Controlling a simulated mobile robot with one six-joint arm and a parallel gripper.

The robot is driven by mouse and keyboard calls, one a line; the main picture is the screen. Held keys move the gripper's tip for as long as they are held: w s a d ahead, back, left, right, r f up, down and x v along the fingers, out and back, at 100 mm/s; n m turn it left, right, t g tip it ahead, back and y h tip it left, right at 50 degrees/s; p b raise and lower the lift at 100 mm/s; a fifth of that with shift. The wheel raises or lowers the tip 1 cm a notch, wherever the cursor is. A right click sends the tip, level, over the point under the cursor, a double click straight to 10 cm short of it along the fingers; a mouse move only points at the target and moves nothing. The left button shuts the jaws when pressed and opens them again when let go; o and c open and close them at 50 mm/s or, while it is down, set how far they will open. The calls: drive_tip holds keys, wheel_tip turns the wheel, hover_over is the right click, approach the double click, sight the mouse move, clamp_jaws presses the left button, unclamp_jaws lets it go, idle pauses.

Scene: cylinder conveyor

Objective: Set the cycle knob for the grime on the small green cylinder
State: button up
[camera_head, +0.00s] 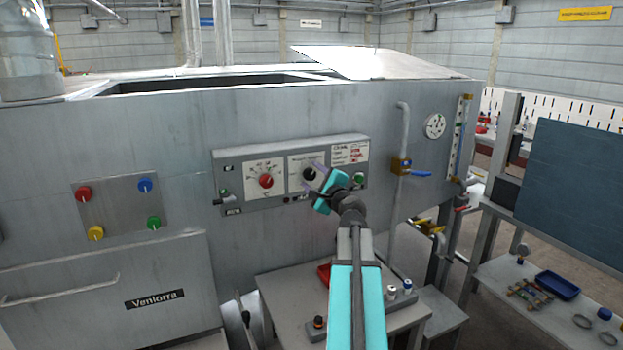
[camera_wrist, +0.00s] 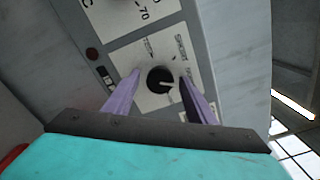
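The black cycle knob (camera_head: 309,174) sits on a white dial plate in the middle of the machine's control panel (camera_head: 228,165). In the wrist view the knob (camera_wrist: 160,80) shows a white pointer mark and printed labels around it. My gripper (camera_head: 318,177) is in front of this dial. In the wrist view my gripper's two purple fingers (camera_wrist: 160,77) are spread apart, one on each side of the knob. Gaps seem to show between fingers and knob; contact cannot be told. I cannot make out a small green cylinder or its grime in either view.
A red-knobbed dial (camera_head: 266,181) is left of the cycle dial. A green button (camera_head: 359,178) is on its right, below a placard (camera_head: 349,152) with small, unreadable text. A table (camera_head: 283,290) stands below the panel. A pipe (camera_head: 398,200) runs down the machine's right side.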

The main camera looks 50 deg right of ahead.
drive_tip(key=shift+s, duration=0.15)
drive_tip(key=b+v, duration=1.1)
drive_tip(key=v, duration=0.2)
drive_tip(key=shift+s, duration=0.2)
idle(0.8)
drive_tip(key=shift+s+a, duration=0.1)
drive_tip(key=shift+a, duration=0.05)
idle(0.6)
